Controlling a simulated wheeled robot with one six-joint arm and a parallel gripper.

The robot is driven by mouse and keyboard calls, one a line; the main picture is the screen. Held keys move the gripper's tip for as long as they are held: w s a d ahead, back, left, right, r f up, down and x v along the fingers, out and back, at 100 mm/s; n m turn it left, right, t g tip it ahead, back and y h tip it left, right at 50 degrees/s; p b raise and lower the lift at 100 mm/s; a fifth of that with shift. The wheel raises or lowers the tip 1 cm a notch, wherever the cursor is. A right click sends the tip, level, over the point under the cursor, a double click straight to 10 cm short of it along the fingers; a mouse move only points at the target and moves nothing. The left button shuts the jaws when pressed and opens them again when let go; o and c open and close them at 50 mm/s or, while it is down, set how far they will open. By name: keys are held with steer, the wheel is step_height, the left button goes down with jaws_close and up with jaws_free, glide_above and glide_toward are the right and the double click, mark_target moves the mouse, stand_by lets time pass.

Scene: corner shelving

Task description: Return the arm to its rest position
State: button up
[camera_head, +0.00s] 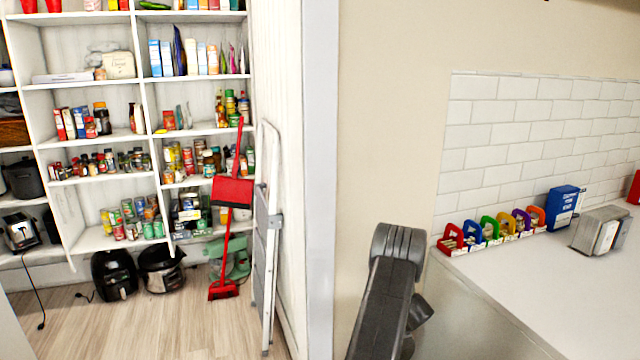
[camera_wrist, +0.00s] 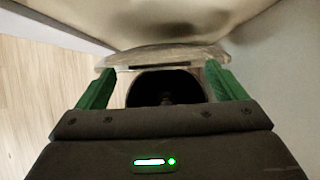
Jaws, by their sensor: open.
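My arm (camera_head: 388,285) shows in the head view, in front of the beige wall end and left of the white counter. My gripper is hidden in the head view. In the wrist view my gripper (camera_wrist: 165,85) shows two green fingers set wide apart. It is open, and nothing is held between the fingers. Beyond the fingers is a pale rounded shape with a dark opening, which I cannot identify with certainty.
White corner shelves (camera_head: 110,86) with cans and boxes stand at left. A folded stepladder (camera_head: 268,230) and a red broom with dustpan (camera_head: 232,192) lean by the wall edge. The counter (camera_head: 520,275) at right holds colored caddies, a blue box (camera_head: 563,207) and a metal dispenser (camera_head: 598,231). Wood floor is open at left.

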steer(key=shift+w+a+f, duration=0.1)
steer(key=shift+w+f, duration=0.15)
steer(key=shift+f, duration=0.25)
